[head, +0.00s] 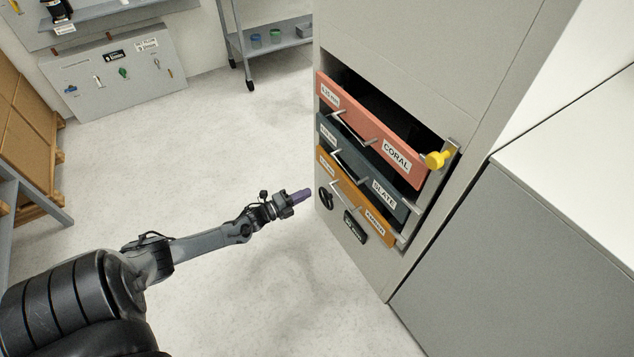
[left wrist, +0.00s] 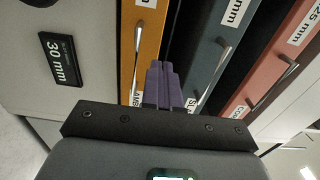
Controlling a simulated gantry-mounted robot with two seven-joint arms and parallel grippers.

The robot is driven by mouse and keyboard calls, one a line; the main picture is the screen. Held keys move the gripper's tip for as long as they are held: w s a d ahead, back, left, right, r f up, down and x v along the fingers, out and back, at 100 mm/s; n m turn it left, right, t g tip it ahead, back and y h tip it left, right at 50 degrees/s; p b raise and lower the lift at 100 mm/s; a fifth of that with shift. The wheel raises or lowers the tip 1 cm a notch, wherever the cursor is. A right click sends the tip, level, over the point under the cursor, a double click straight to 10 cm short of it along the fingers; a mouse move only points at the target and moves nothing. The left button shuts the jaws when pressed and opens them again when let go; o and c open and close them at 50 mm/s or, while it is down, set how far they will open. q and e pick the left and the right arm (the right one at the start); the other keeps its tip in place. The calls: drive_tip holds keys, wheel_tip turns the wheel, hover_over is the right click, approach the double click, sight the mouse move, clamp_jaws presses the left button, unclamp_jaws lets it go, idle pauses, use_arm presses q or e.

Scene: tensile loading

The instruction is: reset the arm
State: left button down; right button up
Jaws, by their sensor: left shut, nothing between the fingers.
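My left gripper (head: 300,195) reaches in from the left in the head view, with its purple fingers pointing at the drawer cabinet. In the left wrist view its fingers (left wrist: 160,75) are together and empty, in front of the gap between the amber and slate drawers. The coral drawer (head: 365,125) is on top, the slate drawer (head: 345,165) below it, and the amber drawer (head: 350,205) lowest. Their fronts stand out from the cabinet, with dark space behind the coral one. My right gripper is in neither view.
A yellow knob (head: 437,159) sits at the coral drawer's right end. A grey cabinet (head: 500,260) with a white top stands at the right. A tool board (head: 115,75) and a wheeled cart (head: 270,40) stand at the back. The floor (head: 190,150) on the left is clear.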

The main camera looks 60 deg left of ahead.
use_arm(q)
drive_tip(key=s+d+r+n+p, duration=0.1)
drive_tip(key=s+d+r+p, duration=0.15)
drive_tip(key=d+p, duration=0.3)
drive_tip(key=s+d+r+n+p, duration=0.1)
drive_tip(key=s+d+r+p, duration=0.1)
drive_tip(key=s+d+p, duration=0.3)
drive_tip(key=d+r+n+g+y+p, duration=0.1)
drive_tip(key=d+r+n+g+p, duration=0.2)
drive_tip(key=d+r, duration=0.45)
drive_tip(key=d+r+n+g+p, duration=0.1)
drive_tip(key=d+r+n+p, duration=0.35)
drive_tip(key=d, duration=0.55)
drive_tip(key=s+d+r+n+g+p, duration=0.1)
drive_tip(key=s+d+r+n+g, duration=0.15)
drive_tip(key=r, duration=0.35)
drive_tip(key=s+d+r+n+g+p, duration=0.1)
drive_tip(key=s+d+r+n+g, duration=0.15)
drive_tip(key=r, duration=0.35)
drive_tip(key=s+r+n+g, duration=0.2)
drive_tip(key=s+g, duration=0.3)
drive_tip(key=s, duration=0.2)
wheel_tip(320, 180, up, 37)
drive_tip(key=p, duration=3.7)
drive_tip(key=shift+s+p, duration=0.35)
drive_tip(key=shift+r, duration=0.1)
